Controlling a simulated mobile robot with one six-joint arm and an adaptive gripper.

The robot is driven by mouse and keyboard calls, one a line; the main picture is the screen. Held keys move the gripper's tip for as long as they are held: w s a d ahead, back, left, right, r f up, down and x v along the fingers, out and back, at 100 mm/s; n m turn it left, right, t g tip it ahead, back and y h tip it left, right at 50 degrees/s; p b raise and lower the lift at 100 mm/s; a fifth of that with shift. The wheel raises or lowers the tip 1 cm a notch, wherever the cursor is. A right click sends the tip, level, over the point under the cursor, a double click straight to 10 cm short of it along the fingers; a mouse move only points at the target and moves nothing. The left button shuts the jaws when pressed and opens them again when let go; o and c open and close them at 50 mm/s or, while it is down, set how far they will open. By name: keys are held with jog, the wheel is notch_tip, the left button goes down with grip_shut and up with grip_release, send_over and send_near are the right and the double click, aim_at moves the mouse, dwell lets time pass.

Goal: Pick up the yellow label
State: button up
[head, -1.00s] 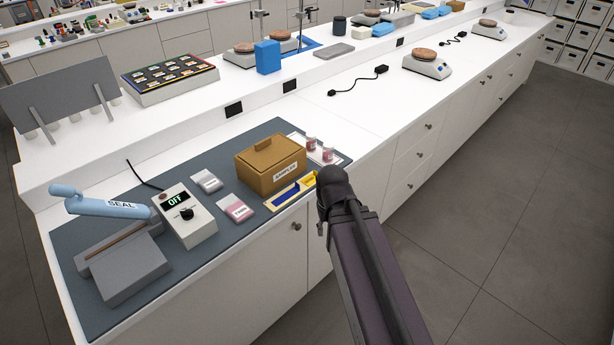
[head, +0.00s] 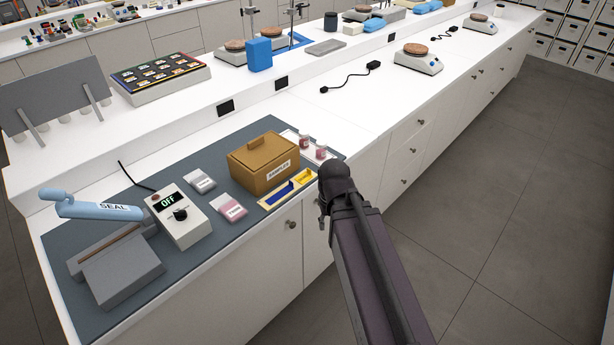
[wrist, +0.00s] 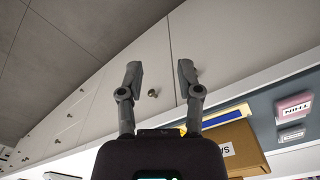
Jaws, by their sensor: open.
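The yellow label (head: 303,177) lies in a shallow cream tray (head: 266,204) near the front edge of the bench, beside a blue label (head: 279,193). In the wrist view, a yellow strip (wrist: 222,120) shows beside the brown box, partly behind the right finger; I cannot tell whether it is the label or part of the tray. My gripper (wrist: 160,82) is open and empty, its two fingers apart in front of the white cabinet fronts. In the head view, my arm hides most of the gripper, which is just right of the tray, off the bench's front edge.
A brown lidded samples box (head: 250,172) stands directly behind the tray. Pink (head: 230,211) and white (head: 199,181) packets lie to its left. Small red jars (head: 320,152) stand to the right. A sealer (head: 115,265) and its control box (head: 177,220) are farther left.

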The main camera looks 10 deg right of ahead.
jog(key=w+r+n+p, duration=0.3)
jog(key=w+r+p, duration=0.1)
jog(key=w, duration=0.9)
jog(key=w+r+n+p, duration=0.4)
jog(key=w+r, duration=0.1)
jog(key=w, duration=0.9)
jog(key=shift+w+a+p, duration=0.15)
jog(key=shift+w+p, duration=0.1)
jog(key=shift+p, duration=0.1)
jog(key=b, duration=0.9)
send_over(310, 175)
notch_tip(310, 175, down, 9)
jog(key=shift+r, duration=0.2)
jog(key=shift+f, duration=0.1)
jog(key=shift+w+f+b, duration=0.1)
jog(key=shift+f+b, duration=2.3)
jog(key=shift+f, duration=0.15)
grip_shut()
